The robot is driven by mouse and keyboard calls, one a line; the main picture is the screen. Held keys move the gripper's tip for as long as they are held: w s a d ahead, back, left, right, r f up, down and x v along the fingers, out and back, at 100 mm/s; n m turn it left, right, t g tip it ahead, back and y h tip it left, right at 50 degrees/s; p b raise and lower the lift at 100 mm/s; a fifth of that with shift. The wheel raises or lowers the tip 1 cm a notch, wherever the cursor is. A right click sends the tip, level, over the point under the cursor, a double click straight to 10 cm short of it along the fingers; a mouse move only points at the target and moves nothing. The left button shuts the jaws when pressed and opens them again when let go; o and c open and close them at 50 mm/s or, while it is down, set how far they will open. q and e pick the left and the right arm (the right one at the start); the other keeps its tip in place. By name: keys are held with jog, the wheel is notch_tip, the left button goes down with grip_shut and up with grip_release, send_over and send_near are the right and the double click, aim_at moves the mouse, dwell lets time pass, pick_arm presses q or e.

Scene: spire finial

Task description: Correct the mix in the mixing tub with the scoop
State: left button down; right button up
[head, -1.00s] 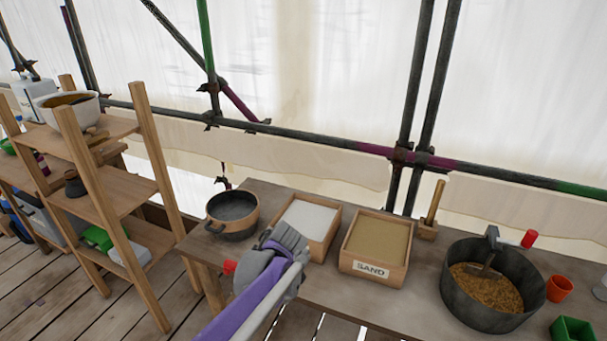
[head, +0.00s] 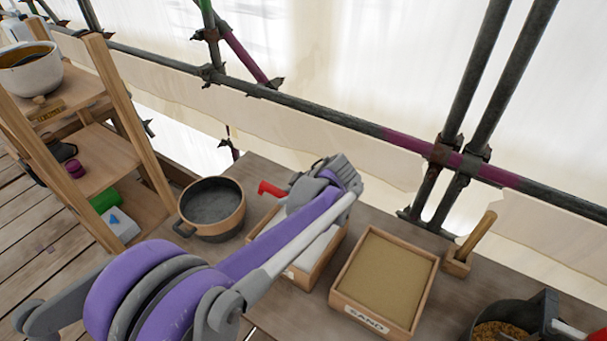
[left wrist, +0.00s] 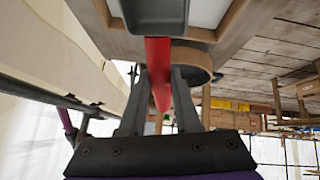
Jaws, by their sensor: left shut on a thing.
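My left gripper (head: 338,178) is shut on the red handle (head: 271,188) of the scoop, which sticks out to the left. In the left wrist view the handle (left wrist: 158,75) lies between the fingers, and the grey scoop head (left wrist: 160,16) is at the top edge. The gripper is above the box of white powder (head: 318,248), partly hidden by my arm; I cannot tell whether the scoop holds anything. The dark mixing tub (head: 481,310) is cut off at bottom right; brown grainy mix (head: 500,332) shows inside.
A sand box (head: 385,280) stands between the powder box and the tub. A two-handled pot (head: 211,208) is at left. A wooden-handled tool (head: 478,235) stands in a block behind. A shelf with a white bowl (head: 28,72) is further left; scaffold poles run behind the bench.

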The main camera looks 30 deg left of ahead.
pick_arm(q)
jog(key=shift+w, duration=0.25)
jog(key=shift+f, duration=0.15)
jog(key=shift+s+d+f+b, duration=0.1)
jog(key=shift+f+b, duration=0.2)
jog(key=shift+b, duration=0.1)
notch_tip(320, 180, down, 9)
jog(key=d+y+b, duration=0.1)
jog(key=y+b, duration=0.1)
jog(key=b, duration=0.6)
jog(key=shift+d+f, duration=0.15)
jog(key=shift+f, duration=0.05)
pick_arm(e)
notch_tip(320, 180, down, 10)
jog(key=s, duration=0.2)
pick_arm(q)
jog(key=shift+r, duration=0.1)
pick_arm(e)
jog(key=shift+r, duration=0.1)
